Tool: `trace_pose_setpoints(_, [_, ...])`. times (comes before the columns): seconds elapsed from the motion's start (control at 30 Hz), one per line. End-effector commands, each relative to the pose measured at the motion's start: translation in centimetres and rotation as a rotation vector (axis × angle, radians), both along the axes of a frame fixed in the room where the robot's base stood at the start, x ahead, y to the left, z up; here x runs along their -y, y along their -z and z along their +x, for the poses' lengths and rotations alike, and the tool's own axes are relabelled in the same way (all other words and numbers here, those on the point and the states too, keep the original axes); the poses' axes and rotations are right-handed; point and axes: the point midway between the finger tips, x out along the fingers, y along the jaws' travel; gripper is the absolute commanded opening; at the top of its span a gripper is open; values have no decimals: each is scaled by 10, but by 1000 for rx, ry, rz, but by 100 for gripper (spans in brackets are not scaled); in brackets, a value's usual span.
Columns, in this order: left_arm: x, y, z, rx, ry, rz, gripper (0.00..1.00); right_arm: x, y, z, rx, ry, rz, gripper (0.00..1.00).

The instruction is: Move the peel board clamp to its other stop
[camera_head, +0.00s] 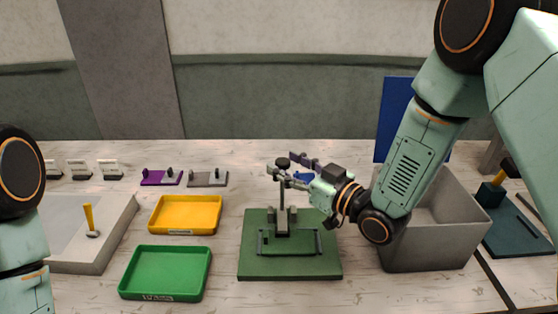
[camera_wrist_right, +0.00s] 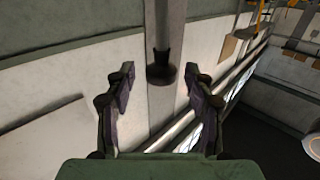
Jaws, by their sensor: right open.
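The peel board (camera_head: 255,268) is a green plate on the table in front of me, with a grey frame on it. Its clamp has an upright grey lever (camera_head: 282,195) topped by a dark knob (camera_head: 282,163). My right gripper (camera_head: 284,171) is open at the top of the lever, coming in from the right. In the right wrist view the dark knob (camera_wrist_right: 161,73) shows between the two open fingers, apart from both. Contact is not visible. My left arm shows at the left edge, but its gripper is out of view.
A grey bin (camera_head: 435,245) stands close right of the board, under my right arm. Yellow (camera_head: 185,229) and green (camera_head: 165,289) trays lie to the left. A blue panel (camera_head: 393,120) stands behind the bin. Purple and grey fixtures (camera_head: 208,179) sit farther back.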

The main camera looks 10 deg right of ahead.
Motion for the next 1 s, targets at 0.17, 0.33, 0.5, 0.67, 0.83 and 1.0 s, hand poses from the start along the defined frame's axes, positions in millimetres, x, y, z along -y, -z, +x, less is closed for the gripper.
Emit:
trace_pose_setpoints(0.17, [0,-1,0,-1,1,0,53,-11,0,16,2,-1,-1,54])
trace_pose_setpoints(0.33, [0,-1,0,-1,1,0,53,-15,0,21,0,-1,0,54])
trace_pose_setpoints(0.5, [0,-1,0,-1,1,0,53,-15,0,22,-1,0,1,54])
trace_pose_setpoints(0.67, [0,-1,0,0,0,0,53,-15,0,22,0,0,0,42])
trace_pose_setpoints(0.83, [0,-1,0,-1,0,0,53,-15,0,22,0,0,0,27])
trace_pose_setpoints(1.0, [0,-1,0,-1,0,0,53,-15,0,22,1,-1,1,13])
